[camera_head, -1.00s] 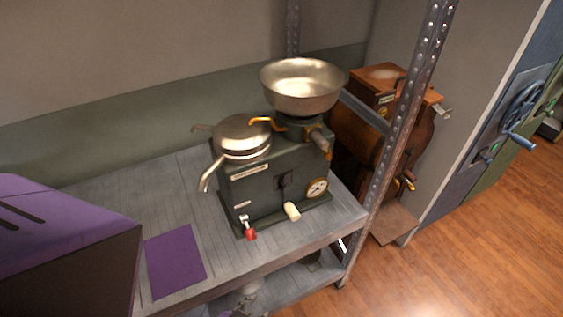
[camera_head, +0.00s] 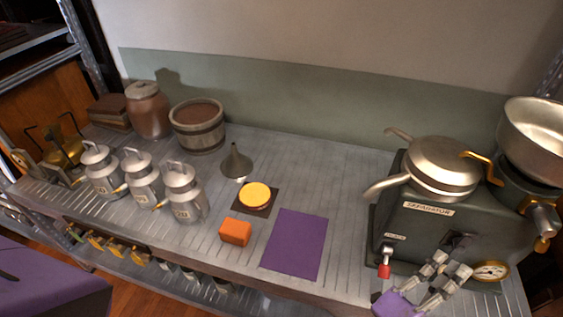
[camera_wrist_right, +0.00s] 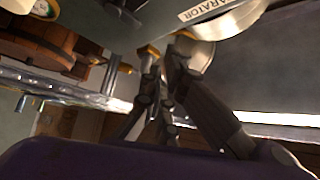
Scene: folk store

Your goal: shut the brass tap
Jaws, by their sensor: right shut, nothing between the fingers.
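The dark green separator (camera_head: 411,228) stands at the right of the shelf in the head view. Below its large steel bowl (camera_head: 538,135) is a tap with a steel body and brass end (camera_head: 541,243). A curved brass lever (camera_head: 482,157) reaches left from under the bowl towards the steel lid; whether it is open or shut I cannot tell. My right gripper (camera_head: 452,264) is shut and empty, in front of the separator's lower front, left of the gauge. In the wrist view its fingers (camera_wrist_right: 163,62) partly cover brass-coloured parts. My left gripper is not in view.
A red-tipped switch (camera_head: 385,262) is on the separator's front, left of my gripper. A purple mat (camera_head: 295,244), orange block (camera_head: 235,232) and funnel (camera_head: 236,163) lie to the left. Several milk cans (camera_head: 184,195) with small brass taps stand farther left.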

